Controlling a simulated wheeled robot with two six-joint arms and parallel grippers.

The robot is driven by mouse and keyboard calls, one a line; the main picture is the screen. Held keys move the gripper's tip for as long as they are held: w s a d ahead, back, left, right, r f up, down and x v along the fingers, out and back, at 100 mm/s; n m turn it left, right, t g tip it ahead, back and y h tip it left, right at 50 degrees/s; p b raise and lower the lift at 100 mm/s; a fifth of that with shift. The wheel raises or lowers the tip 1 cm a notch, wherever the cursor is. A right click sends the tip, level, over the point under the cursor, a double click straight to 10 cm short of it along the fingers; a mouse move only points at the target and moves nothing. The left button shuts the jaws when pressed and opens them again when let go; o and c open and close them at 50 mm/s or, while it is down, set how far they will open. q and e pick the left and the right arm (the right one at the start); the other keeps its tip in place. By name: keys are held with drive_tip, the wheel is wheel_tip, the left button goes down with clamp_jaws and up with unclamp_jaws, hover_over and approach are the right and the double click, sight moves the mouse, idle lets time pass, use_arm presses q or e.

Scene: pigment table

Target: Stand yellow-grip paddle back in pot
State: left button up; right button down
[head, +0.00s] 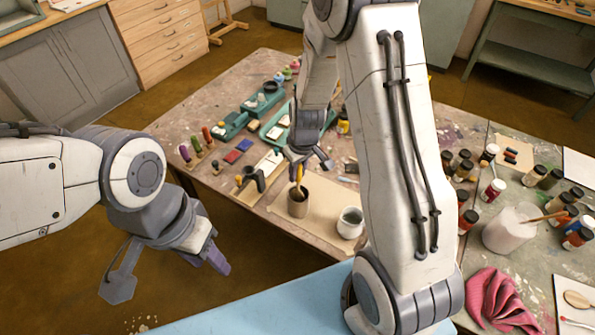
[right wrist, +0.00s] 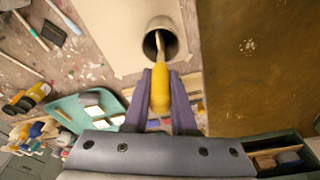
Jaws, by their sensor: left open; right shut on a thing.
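The yellow-grip paddle (right wrist: 159,92) is between the fingers of my right gripper (right wrist: 162,78), which is shut on its yellow grip. In the right wrist view its pale shaft runs from the grip into the mouth of the brown pot (right wrist: 151,24); the lower end is hidden. In the head view the paddle (head: 299,174) looks near upright over the pot (head: 298,207), which stands upright on the table. My right gripper (head: 306,162) is just above the pot. My left gripper (head: 170,277) is open and empty, low at the left, away from the table.
A white cup (head: 350,222) stands right of the pot on a brown paper sheet (head: 325,205). A black holder (head: 251,178) is to the left. Green trays (head: 275,128) lie behind. Several paint jars (head: 493,191) and a pink cloth (head: 497,300) are at the right.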

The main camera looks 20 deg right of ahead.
drive_tip(key=c, duration=0.7)
unclamp_jaws()
drive_tip(key=shift+o, duration=0.2)
wheel_tip(320, 180, up, 10)
drive_tip(key=s, duration=0.1)
drive_tip(key=shift+s+d+r+b, duration=0.2)
drive_tip(key=shift+s+b, duration=0.05)
drive_tip(key=shift+b, duration=0.05)
drive_tip(key=s+a+r+n, duration=0.2)
drive_tip(key=s+a+r, duration=0.2)
drive_tip(key=s+a, duration=0.4)
drive_tip(key=s+a+r+n+g, duration=0.1)
drive_tip(key=s+a, duration=0.2)
drive_tip(key=s, duration=0.4)
drive_tip(key=s+a+r+n, duration=0.1)
drive_tip(key=s+a, duration=0.2)
drive_tip(key=s, duration=0.4)
drive_tip(key=shift+s+a+g+y, duration=0.2)
drive_tip(key=shift+s+g+y, duration=0.1)
drive_tip(key=shift+g, duration=0.1)
